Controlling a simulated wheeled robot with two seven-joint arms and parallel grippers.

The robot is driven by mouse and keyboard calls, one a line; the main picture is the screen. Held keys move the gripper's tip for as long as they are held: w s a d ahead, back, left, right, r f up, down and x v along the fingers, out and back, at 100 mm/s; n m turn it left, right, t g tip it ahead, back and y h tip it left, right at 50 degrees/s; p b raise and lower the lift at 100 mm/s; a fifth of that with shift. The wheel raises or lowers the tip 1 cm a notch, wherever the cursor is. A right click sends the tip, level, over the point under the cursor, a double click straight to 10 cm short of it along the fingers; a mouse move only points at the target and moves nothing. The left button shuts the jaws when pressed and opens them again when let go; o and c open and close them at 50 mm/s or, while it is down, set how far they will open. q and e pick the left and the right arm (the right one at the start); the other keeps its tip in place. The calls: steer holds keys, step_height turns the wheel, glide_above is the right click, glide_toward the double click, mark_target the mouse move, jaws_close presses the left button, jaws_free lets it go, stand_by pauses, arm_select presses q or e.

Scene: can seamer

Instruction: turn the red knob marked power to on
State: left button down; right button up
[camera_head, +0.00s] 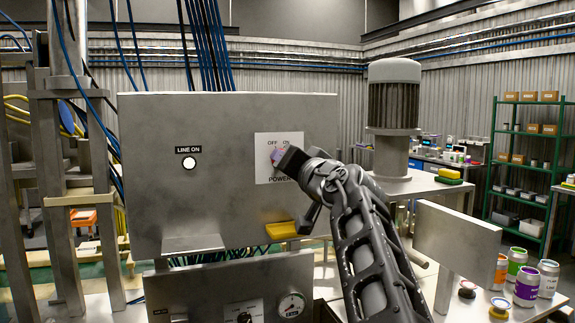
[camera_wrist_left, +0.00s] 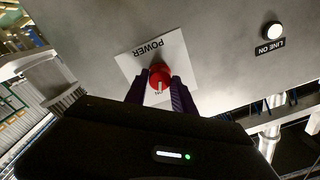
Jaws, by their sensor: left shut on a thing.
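The red knob (camera_wrist_left: 160,74) sits on a white plate marked POWER (camera_head: 264,173) on the grey panel's front. In the wrist view, the plate (camera_wrist_left: 138,62) shows upside down, and a pale mark on the knob points toward small lettering that looks like ON. The OFF lettering is hidden in that view. In the head view the plate shows OFF at left and ON at right, and the knob is mostly hidden by my gripper. My left gripper (camera_wrist_left: 160,83) is shut on the knob, one finger on each side. My right gripper is not in view.
A white LINE ON lamp (camera_head: 189,163) is left of the plate. A yellow piece (camera_head: 281,231) is at the panel's lower edge. A lower panel (camera_head: 215,292) has a dial and gauge. A blank metal plate (camera_head: 457,247) and several cans (camera_head: 527,287) stand at right.

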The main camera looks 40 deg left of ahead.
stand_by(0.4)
arm_select(q)
steer(key=c, duration=1)
jaws_free()
steer(key=shift+c, duration=0.2)
steer(key=b+v, duration=0.2)
steer(key=v, duration=0.5)
steer(key=shift+s+d, duration=0.2)
steer(key=shift+d, duration=0.1)
